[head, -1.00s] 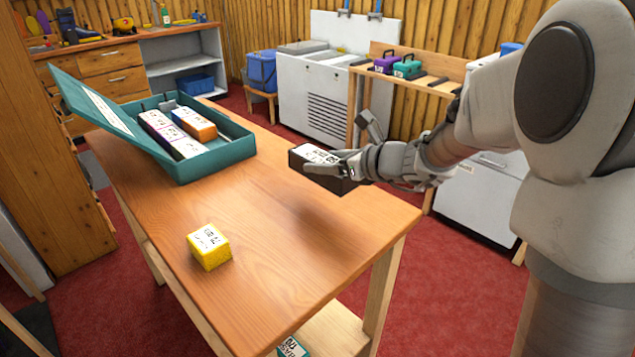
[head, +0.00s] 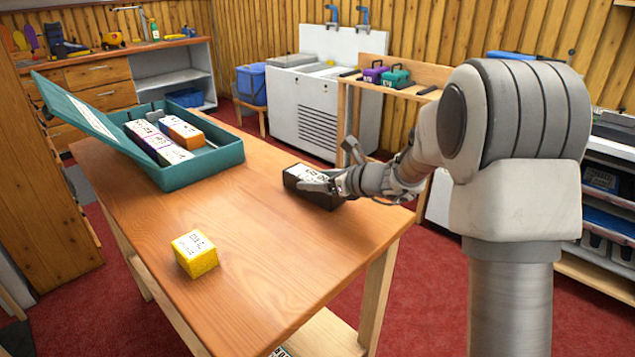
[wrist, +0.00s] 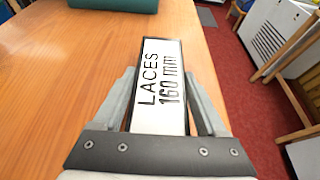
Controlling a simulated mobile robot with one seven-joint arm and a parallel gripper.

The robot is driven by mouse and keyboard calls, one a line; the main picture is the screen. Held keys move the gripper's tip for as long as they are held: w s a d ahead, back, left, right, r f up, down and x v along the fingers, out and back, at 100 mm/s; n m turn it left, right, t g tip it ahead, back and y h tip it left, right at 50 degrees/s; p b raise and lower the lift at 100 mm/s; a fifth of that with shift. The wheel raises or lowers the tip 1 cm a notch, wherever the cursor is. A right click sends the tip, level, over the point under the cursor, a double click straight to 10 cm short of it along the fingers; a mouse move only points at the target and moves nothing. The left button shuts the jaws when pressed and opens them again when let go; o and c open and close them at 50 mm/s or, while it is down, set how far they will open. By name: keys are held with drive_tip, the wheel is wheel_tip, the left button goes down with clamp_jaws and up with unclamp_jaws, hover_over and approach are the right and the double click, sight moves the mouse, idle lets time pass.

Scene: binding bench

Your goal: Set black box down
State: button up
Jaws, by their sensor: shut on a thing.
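The black box (head: 297,176) with a white label is at the right part of the wooden table (head: 250,225). My gripper (head: 322,184) is shut on it, with the fingers along its two sides. In the wrist view the black box (wrist: 161,85) lies between the two fingers (wrist: 160,105), and its label reads "LACES 160 mm". The box is low, at or just above the tabletop. I cannot tell whether its underside touches, as its lower side near the gripper is partly hidden.
An open teal case (head: 205,172) with several labelled boxes stands at the table's back left. A yellow box (head: 196,254) sits near the left front edge. The tabletop between them and the black box is clear. The table's right edge is close to my gripper.

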drive_tip(key=shift+f, duration=0.15)
drive_tip(key=o, duration=1.5)
